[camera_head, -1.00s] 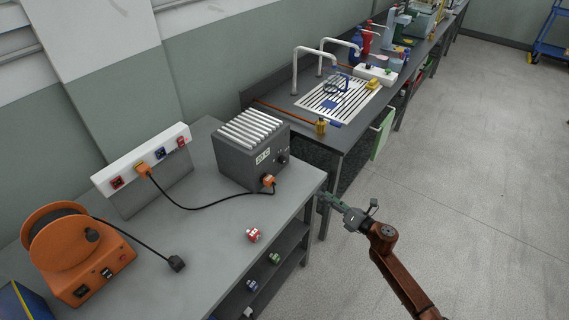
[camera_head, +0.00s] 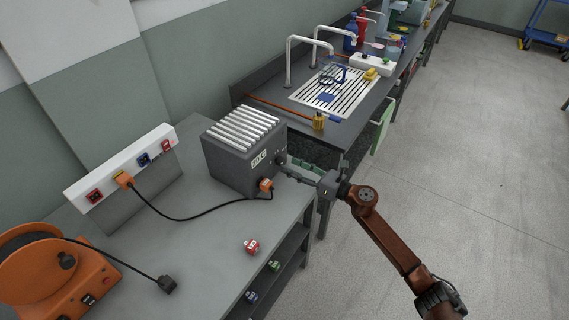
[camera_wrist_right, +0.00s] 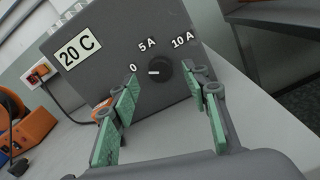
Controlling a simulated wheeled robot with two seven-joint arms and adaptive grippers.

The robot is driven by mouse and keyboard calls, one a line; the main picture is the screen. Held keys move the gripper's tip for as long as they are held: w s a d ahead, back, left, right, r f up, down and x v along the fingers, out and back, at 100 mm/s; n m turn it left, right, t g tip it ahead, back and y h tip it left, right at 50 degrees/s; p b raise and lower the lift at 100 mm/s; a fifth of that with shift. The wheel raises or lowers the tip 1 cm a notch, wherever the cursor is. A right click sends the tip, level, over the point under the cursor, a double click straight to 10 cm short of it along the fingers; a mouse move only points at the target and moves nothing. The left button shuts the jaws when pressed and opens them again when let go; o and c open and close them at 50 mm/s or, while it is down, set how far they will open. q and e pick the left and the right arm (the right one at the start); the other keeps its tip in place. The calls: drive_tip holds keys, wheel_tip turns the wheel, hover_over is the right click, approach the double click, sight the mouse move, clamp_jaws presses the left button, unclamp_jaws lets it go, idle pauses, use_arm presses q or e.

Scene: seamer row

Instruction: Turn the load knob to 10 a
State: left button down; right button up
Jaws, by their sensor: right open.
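The load box (camera_head: 236,160) is dark grey with a ribbed silver top and stands on the grey bench. In the right wrist view its front face carries a black load knob (camera_wrist_right: 160,72) with the marks 0, 5 A and 10 A around it. The knob's white pointer line points left, towards the 0 side. My right gripper (camera_head: 287,165) is at the box's front; in the wrist view its green-padded fingers (camera_wrist_right: 160,100) are open, one on each side of the knob, with no visible contact. My left gripper is not in view.
An orange plug (camera_head: 265,184) sits in the box front, its black cable running to the white socket strip (camera_head: 122,168). An orange cable reel (camera_head: 50,275) stands at left. A red-and-white item (camera_head: 251,247) lies near the bench edge. A sink bench (camera_head: 300,105) stands beyond.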

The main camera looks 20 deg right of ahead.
sight(283, 162)
drive_tip(key=shift+x, duration=1.55)
drive_tip(key=shift+c, duration=0.2)
drive_tip(key=c, duration=1.1)
